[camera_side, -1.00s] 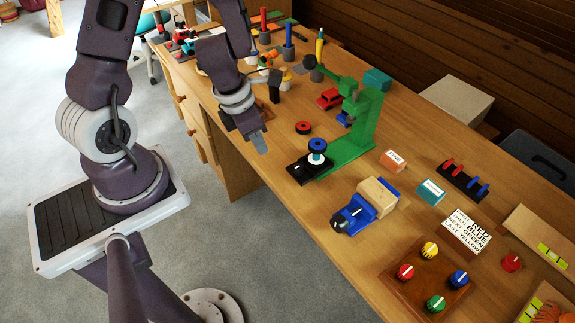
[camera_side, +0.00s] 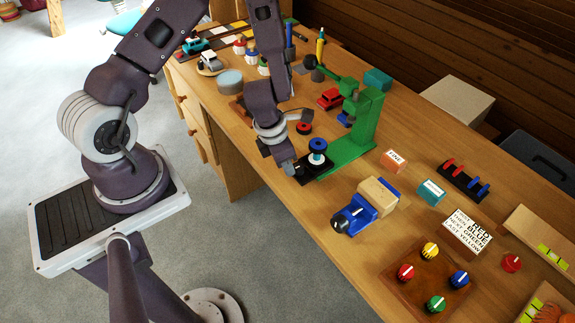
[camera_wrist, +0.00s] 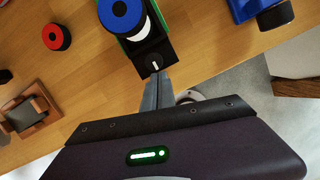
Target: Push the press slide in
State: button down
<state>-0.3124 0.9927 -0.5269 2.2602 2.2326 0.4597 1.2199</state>
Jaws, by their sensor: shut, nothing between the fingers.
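The green press (camera_side: 362,128) stands on the bench with its black slide (camera_side: 308,172) out at its front, on the near side. A blue ring on a white part (camera_side: 317,152) sits on the slide; the blue ring (camera_wrist: 120,14) also shows in the wrist view. My gripper (camera_side: 288,168) is shut and empty, low at the slide's front end. In the wrist view my fingertips (camera_wrist: 157,76) are right at the black slide's end (camera_wrist: 153,60), by its white mark. I cannot tell whether they touch it.
A red and black ring (camera_side: 304,128) lies on the bench left of the press. A blue vise with a wooden block (camera_side: 377,197) stands to the right. The bench's front edge runs close below my gripper.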

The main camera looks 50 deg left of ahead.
aim_at(323, 155)
jog(key=w, duration=1.1)
jog(key=shift+w, duration=0.15)
jog(key=shift+w+r, duration=0.1)
jog(key=shift+w, duration=0.25)
